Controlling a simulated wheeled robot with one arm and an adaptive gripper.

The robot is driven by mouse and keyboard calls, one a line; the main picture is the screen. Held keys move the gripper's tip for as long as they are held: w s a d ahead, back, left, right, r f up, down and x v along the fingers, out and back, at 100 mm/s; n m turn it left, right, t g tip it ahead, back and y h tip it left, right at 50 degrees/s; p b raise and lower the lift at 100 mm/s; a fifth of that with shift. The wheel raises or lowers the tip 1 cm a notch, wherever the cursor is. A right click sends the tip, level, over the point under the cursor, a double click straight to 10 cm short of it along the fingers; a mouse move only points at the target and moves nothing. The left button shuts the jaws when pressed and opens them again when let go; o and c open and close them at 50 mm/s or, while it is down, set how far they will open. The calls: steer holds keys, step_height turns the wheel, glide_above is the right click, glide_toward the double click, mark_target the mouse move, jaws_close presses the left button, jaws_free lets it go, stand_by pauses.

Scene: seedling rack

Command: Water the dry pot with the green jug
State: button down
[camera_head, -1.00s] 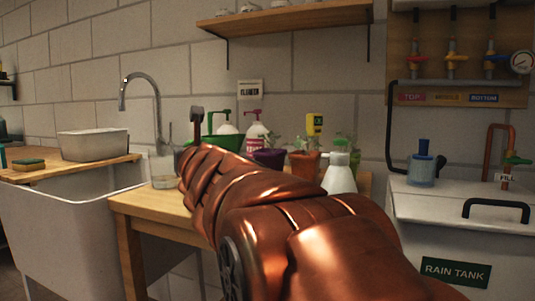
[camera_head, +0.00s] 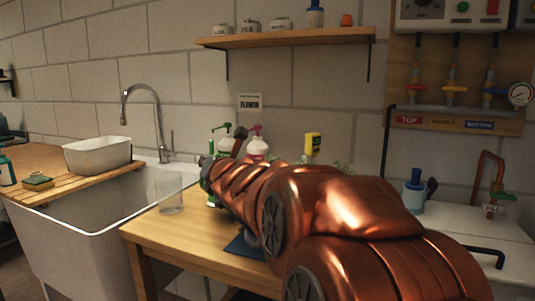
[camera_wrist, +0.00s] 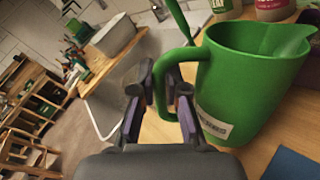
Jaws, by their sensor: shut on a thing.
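The green jug (camera_wrist: 255,80) fills the right of the wrist view, with an open top, a spout at the right and a pale label. The fingers of my gripper (camera_wrist: 172,88) are shut around its looped handle. I cannot tell whether the jug's base touches the wooden table (camera_wrist: 160,130). In the head view my copper arm covers most of the jug and my gripper. The plant pots are hidden behind my arm there; only some leaves (camera_head: 341,166) show, so I cannot tell which pot is dry.
A clear glass (camera_head: 170,193) stands on the table's left. Pump bottles (camera_head: 257,148) stand behind my arm. A blue mat (camera_wrist: 290,165) lies close to the jug. The sink (camera_head: 95,215) is at left, the white tank (camera_head: 500,232) at right, a shelf (camera_head: 290,38) above.

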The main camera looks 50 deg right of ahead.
steer(key=d+r+p, duration=0.1)
steer(key=p, duration=0.2)
steer(key=d+r+m+p, duration=0.1)
steer(key=r+p, duration=0.1)
steer(key=p, duration=0.1)
steer(key=d+r+m+p, duration=0.1)
steer(key=p, duration=0.2)
steer(key=shift+s+d+r+y+p, duration=0.2)
steer(key=shift+s+r+y+p, duration=0.1)
steer(key=shift+s+y+p, duration=0.1)
steer(key=d+r+m+p, duration=0.1)
steer(key=p, duration=0.4)
steer(key=shift+s+d+m, duration=0.1)
steer(key=shift+d+m, duration=0.05)
steer(key=shift+m, duration=0.25)
steer(key=shift+d+r+p, duration=0.15)
steer(key=shift+p, duration=0.3)
steer(key=shift+s+d+r+m+y+p, duration=0.15)
steer(key=shift+d+r+m+y+p, duration=0.25)
steer(key=shift+p, duration=0.9)
steer(key=shift+s+d+r+m+p, duration=0.1)
steer(key=shift+d+r+m+p, duration=0.4)
steer(key=shift+p, duration=0.95)
steer(key=shift+a, duration=0.4)
steer(key=shift+d+r+g+p, duration=0.15)
steer(key=shift+r+g+p, duration=0.15)
steer(key=shift+p, duration=0.65)
